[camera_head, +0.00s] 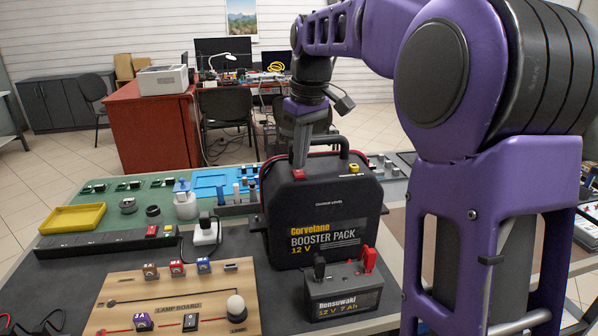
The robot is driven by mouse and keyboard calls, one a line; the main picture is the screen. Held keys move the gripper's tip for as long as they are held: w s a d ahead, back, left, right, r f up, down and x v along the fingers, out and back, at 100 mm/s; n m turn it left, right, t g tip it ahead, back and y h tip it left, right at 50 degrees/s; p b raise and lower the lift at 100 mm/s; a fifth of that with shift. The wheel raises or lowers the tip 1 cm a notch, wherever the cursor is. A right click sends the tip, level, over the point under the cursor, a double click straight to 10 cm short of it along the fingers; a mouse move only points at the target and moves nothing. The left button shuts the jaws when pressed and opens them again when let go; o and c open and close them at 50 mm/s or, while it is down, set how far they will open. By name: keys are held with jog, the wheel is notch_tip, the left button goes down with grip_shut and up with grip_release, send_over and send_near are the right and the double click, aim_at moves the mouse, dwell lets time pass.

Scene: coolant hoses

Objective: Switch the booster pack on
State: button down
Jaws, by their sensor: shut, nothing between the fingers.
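The booster pack (330,215) is a black upright case with orange and white lettering, standing on the dark mat in the middle. It has a black carry handle (344,143) on top. A small red switch (298,175) sits at the left of its top and a yellow part (354,169) at the right. My gripper (299,164) points down and is shut and empty. Its tips are right at or just above the red switch; I cannot tell whether they touch it. The switch's position cannot be made out.
A Rensuwaki battery (343,293) with a red clamp stands in front of the pack. The wooden lamp board (175,305) lies at front left. A power strip (100,243), a yellow tray (72,218) and a white plug (206,230) are to the left.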

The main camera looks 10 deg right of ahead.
aim_at(300, 175)
jog(key=shift+f, duration=0.85)
dwell(0.8)
notch_tip(300, 175, up, 7)
jog(key=p, duration=0.7)
dwell(0.4)
